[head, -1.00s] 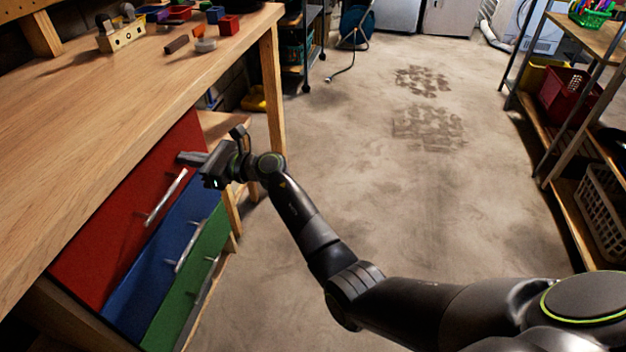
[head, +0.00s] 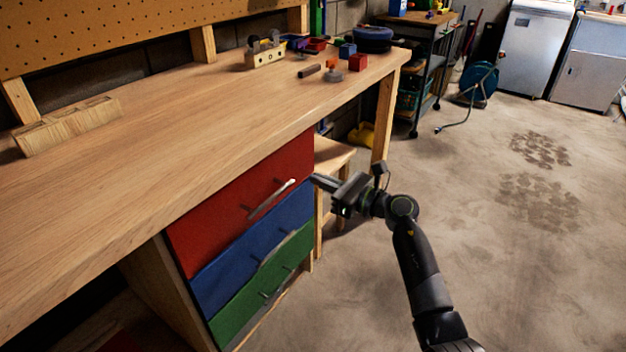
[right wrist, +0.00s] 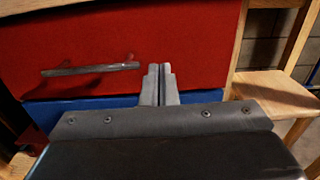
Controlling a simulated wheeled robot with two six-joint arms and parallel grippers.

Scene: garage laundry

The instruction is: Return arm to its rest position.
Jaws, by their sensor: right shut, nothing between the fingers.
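My right gripper (head: 318,181) is shut and empty. In the head view it is level with the right end of the red drawer (head: 240,205), a little to the right of that drawer's handle (head: 271,199). In the right wrist view the closed fingers (right wrist: 160,72) point toward the red drawer front (right wrist: 60,30), with the handle (right wrist: 90,69) to their left and apart from them. My right arm (head: 418,265) comes in from the bottom right. My left gripper is not in view.
The workbench (head: 200,110) stands on the left, with a blue drawer (head: 250,243) and a green drawer (head: 262,285) below the red one. A wooden stool (head: 332,153) stands beside the drawers, behind the gripper. The concrete floor (head: 510,270) to the right is clear.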

